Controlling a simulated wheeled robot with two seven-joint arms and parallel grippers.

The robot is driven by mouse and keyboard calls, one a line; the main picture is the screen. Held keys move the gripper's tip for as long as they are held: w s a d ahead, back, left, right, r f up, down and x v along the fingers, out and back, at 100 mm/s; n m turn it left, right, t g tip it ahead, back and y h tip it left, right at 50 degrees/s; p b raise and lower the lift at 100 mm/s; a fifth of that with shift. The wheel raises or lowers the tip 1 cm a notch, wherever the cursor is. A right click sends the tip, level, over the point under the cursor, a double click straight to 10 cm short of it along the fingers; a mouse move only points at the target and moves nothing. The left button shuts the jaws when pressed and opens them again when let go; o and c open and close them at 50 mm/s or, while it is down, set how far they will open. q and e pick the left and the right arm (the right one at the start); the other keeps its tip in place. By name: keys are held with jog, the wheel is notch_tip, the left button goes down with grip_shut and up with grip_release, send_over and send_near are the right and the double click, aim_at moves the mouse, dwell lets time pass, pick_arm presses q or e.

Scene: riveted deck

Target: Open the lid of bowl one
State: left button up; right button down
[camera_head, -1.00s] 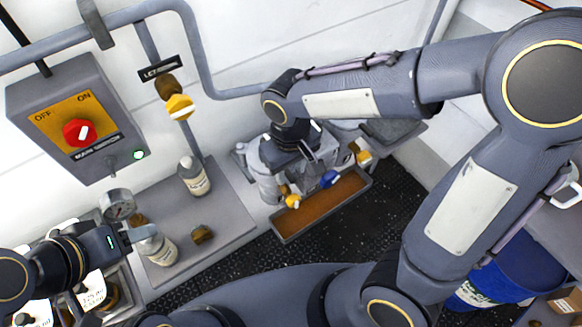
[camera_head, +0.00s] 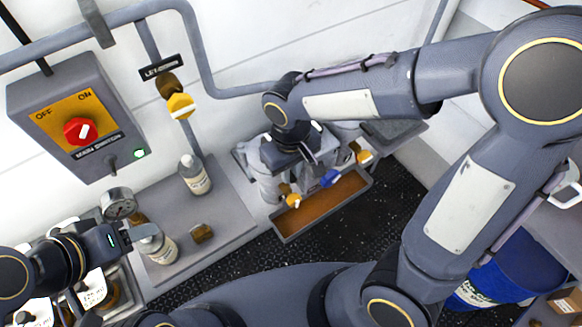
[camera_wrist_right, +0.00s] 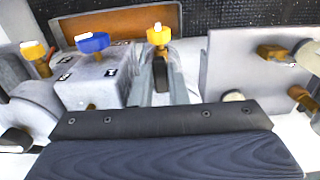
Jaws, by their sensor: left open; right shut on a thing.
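A grey unit with bowl-like bodies (camera_head: 268,186) stands against the wall. It carries yellow knobs (camera_head: 293,201) and a blue knob (camera_head: 330,178), which also show in the right wrist view (camera_wrist_right: 92,43). My right gripper (camera_head: 312,158) is over the unit from above, and its wrist hides much of the top. In the right wrist view its fingers (camera_wrist_right: 163,72) are shut on a narrow dark bar (camera_wrist_right: 162,75), behind the middle yellow knob. I cannot tell which bowl's lid the bar belongs to. My left gripper (camera_head: 132,238) is open, near a white-labelled bottle (camera_head: 160,247).
A brown-bottomed tray (camera_head: 322,205) lies in front of the unit. A grey shelf (camera_head: 225,215) at left holds another bottle (camera_head: 194,175) and a small brown piece (camera_head: 202,233). A switch box (camera_head: 75,118) and pipes are on the wall. A blue drum (camera_head: 510,268) stands at right.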

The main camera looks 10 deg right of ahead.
jog(key=s+a+m+b, duration=0.3)
jog(key=s+a+m, duration=0.1)
jog(key=a+m, duration=0.55)
jog(key=w+a+m+p, duration=0.1)
jog(key=w+a+m, duration=0.4)
jog(key=a+m, duration=0.3)
jog(key=shift+w+a+m, duration=0.3)
jog(key=shift+a+m, duration=0.05)
jog(key=shift+a, duration=1.1)
jog(key=c, duration=1.4)
grip_release()
jog(key=shift+r, duration=0.15)
